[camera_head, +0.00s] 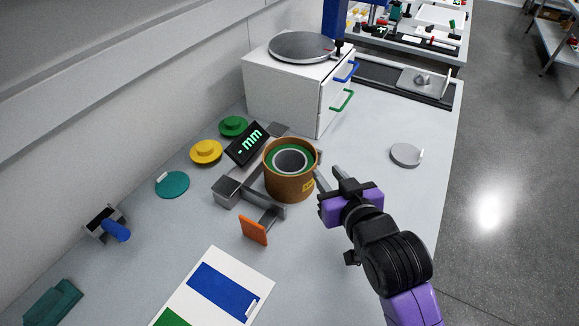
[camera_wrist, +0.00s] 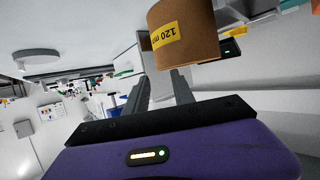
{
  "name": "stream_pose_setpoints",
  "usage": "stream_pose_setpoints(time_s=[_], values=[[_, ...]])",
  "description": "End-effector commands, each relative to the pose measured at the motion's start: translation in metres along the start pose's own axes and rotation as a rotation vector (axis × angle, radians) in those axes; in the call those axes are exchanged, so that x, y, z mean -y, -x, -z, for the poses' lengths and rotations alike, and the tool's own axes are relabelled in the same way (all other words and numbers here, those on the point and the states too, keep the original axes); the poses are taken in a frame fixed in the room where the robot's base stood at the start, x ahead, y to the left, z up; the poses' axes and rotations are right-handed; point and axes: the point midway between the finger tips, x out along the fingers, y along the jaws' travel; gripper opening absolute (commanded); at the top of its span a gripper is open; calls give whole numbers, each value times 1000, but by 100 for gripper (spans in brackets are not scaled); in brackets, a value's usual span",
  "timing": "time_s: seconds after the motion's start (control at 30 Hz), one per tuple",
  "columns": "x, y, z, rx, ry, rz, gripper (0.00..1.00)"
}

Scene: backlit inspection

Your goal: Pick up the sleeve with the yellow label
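The sleeve (camera_head: 280,184) is a brown, upright cylinder with a yellow label (camera_head: 308,186) on its side facing my gripper. A green ring and a grey inner ring show in its top opening. It stands at the grey gauge fixture with the "mm" display. In the wrist view the sleeve (camera_wrist: 198,42) is at the top, its label (camera_wrist: 165,35) reading "120 m…" upside down. My gripper (camera_head: 328,175) is just right of the sleeve, fingers pointing towards it. In the wrist view its two fingers (camera_wrist: 163,88) are apart with nothing between them; the sleeve is beyond the tips.
The mm display (camera_head: 248,144) and an orange plate (camera_head: 253,230) are close to the sleeve. Green (camera_head: 233,126), yellow (camera_head: 206,151) and teal (camera_head: 172,184) discs lie left. A white cabinet (camera_head: 285,92) stands behind. A grey disc (camera_head: 405,154) lies right, with bare table around it.

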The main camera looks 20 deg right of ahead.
Motion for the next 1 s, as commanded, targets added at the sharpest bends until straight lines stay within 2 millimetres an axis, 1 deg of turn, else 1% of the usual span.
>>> stream_pose_setpoints(time_s=[0.03, 0.23, 0.57, 0.8, 0.9, 1.0], values=[[-1, -5, 9, 8, -6, -7, 30], [-4, -16, 18, 37, -15, -21, 30], [-5, -48, 16, 40, -16, -22, 30], [-6, -82, 15, 40, -15, -22, 30], [-6, -89, 14, 40, -15, -22, 30], [-6, -91, 14, 39, -15, -21, 30]])
